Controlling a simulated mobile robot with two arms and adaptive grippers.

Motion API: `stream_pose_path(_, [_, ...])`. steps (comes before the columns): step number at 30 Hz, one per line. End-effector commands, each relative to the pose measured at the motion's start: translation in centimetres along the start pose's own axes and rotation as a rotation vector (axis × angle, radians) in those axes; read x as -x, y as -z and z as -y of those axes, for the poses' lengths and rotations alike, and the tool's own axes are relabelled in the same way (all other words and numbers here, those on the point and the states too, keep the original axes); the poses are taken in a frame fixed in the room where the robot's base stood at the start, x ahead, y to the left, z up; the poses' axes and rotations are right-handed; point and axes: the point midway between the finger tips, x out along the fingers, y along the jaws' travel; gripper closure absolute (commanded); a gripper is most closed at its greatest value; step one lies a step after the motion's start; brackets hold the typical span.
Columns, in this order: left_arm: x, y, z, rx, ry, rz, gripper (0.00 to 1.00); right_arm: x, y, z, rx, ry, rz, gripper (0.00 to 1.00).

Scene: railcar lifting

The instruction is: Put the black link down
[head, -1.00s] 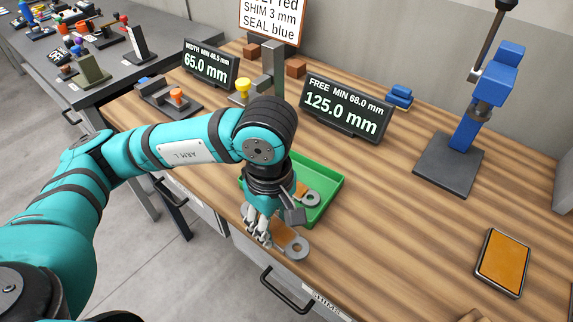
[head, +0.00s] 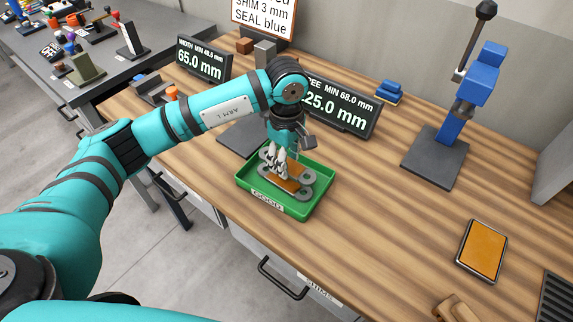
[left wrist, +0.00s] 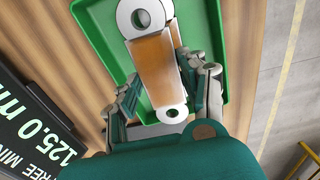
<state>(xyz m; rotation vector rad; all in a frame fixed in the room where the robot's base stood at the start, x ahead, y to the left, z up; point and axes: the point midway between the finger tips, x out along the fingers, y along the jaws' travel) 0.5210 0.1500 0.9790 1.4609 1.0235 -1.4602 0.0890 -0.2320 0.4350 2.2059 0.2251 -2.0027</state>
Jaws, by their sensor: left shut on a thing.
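My left gripper (head: 277,166) is shut on a link with an orange middle and grey ring ends (head: 290,171), at the green tray (head: 327,199) marked GOOD. The held link also shows in the left wrist view (left wrist: 154,62), between the fingers (left wrist: 165,92). A second, similar link (head: 306,196) lies in the tray beneath it, partly hidden by the held one. I cannot tell whether the two links touch. No link looks black. My right gripper is not in view.
Displays reading 65.0 mm (head: 202,62) and, partly covered by my arm, 125.0 mm (head: 345,104) stand behind. A blue press (head: 462,115) stands at the right rear. An orange pad (head: 482,249) lies at the right. The bench between tray and pad is clear.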

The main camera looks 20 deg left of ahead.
Motion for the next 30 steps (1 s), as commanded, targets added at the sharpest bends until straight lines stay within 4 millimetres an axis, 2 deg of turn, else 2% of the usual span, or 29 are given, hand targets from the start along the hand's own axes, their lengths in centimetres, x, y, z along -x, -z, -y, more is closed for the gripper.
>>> stream_pose_path(6, [-2.4, -0.1, 0.1, 0.000, 0.004, 0.002, 1.00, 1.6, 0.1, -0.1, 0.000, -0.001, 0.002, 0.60])
stream_pose_path(9, [-3.2, -0.1, 0.0, -0.001, 0.000, 0.002, 1.00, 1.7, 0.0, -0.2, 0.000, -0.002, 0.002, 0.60])
stream_pose_path(20, [-3.7, -0.1, 0.0, -0.001, -0.001, 0.001, 1.00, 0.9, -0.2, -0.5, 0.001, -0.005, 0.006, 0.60])
stream_pose_path(21, [-3.7, -0.1, 0.1, -0.001, 0.002, 0.001, 0.54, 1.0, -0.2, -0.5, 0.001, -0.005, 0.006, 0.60])
stream_pose_path(26, [-3.7, -0.1, 0.1, 0.000, 0.002, 0.001, 0.34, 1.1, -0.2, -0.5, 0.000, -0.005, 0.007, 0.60])
stream_pose_path(30, [-3.6, -0.1, 0.1, 0.000, 0.002, 0.001, 0.34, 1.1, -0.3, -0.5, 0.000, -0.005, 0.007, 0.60])
